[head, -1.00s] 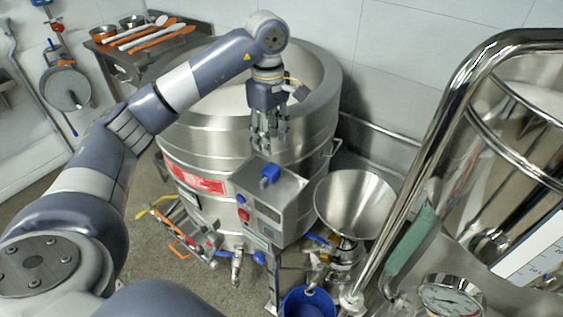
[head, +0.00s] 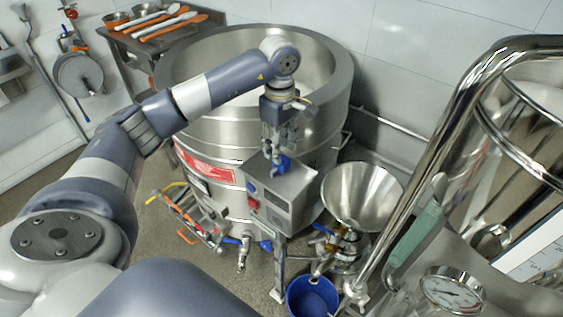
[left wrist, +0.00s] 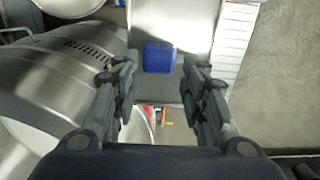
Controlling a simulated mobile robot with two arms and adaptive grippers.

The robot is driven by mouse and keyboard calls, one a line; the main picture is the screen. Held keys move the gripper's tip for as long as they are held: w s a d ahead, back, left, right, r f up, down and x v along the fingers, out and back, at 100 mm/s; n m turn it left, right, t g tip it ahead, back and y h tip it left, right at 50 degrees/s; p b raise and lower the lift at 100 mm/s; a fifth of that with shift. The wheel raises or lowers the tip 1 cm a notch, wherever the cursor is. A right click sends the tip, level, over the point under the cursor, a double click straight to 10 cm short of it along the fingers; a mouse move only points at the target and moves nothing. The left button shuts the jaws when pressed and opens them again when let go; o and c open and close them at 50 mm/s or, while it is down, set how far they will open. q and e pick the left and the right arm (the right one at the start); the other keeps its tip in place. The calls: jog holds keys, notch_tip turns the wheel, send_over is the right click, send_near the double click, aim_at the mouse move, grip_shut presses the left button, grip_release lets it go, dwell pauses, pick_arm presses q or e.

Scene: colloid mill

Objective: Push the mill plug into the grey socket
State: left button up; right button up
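A blue block that looks like the mill plug (head: 284,163) sits on top of the steel control box (head: 294,184). It also shows in the left wrist view (left wrist: 159,57), ahead of the fingertips and between their lines. My left gripper (head: 275,158) is over the box top, fingers pointing down, right at the plug and partly covering it. In the left wrist view its two fingers (left wrist: 158,75) are spread apart with nothing gripped between them. I cannot make out the grey socket for certain. My right gripper is not in view.
A large steel tank (head: 215,155) stands behind the box. A steel funnel (head: 362,195) and a blue bucket (head: 311,297) are to its right. A bent steel rail (head: 455,130) and a pressure gauge (head: 452,290) fill the right side. A utensil table (head: 150,40) stands at the back left.

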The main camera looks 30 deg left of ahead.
aim_at(286, 162)
pick_arm(q)
jog(key=shift+f, duration=0.15)
notch_tip(286, 162, down, 4)
jog(key=p, duration=0.3)
jog(key=shift+d, duration=0.15)
jog(key=shift+w+f, duration=0.1)
jog(key=shift+f, duration=0.35)
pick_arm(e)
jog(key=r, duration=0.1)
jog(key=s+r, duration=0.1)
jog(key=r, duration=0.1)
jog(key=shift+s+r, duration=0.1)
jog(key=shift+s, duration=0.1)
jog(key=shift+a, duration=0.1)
pick_arm(q)
jog(key=c, duration=0.6)
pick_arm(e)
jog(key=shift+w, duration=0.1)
